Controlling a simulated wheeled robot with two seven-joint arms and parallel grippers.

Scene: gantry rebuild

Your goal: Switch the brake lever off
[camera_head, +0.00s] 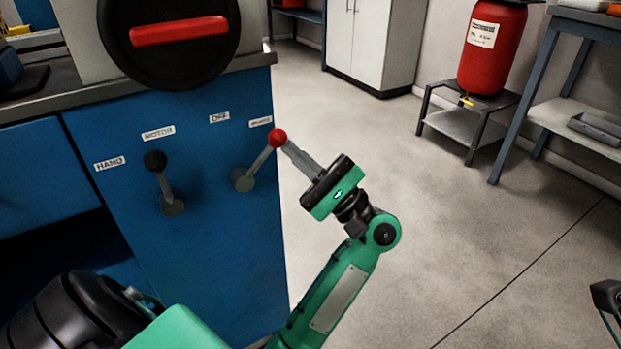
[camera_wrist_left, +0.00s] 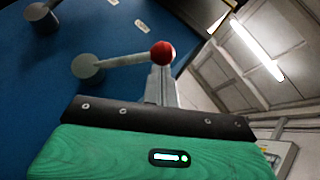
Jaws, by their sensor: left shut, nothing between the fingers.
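The brake lever, with a red knob (camera_head: 278,137) and a grey arm (camera_head: 261,161), is on the blue cabinet front. It leans up and right from its round pivot, towards the rightmost label (camera_head: 260,122), which is too blurred to read surely. My left gripper (camera_head: 287,146) is shut and empty, its fingertips right beside the red knob on its right. In the left wrist view the red knob (camera_wrist_left: 162,53) covers the fingertips, and I cannot tell whether they touch. A label reading OFF (camera_head: 219,117) is up and left of the knob.
A second lever with a black knob (camera_head: 155,160) stands to the left, below labels HAND (camera_head: 109,163) and MOTOR (camera_head: 158,132). A black wheel with a red handle (camera_head: 180,31) is above.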

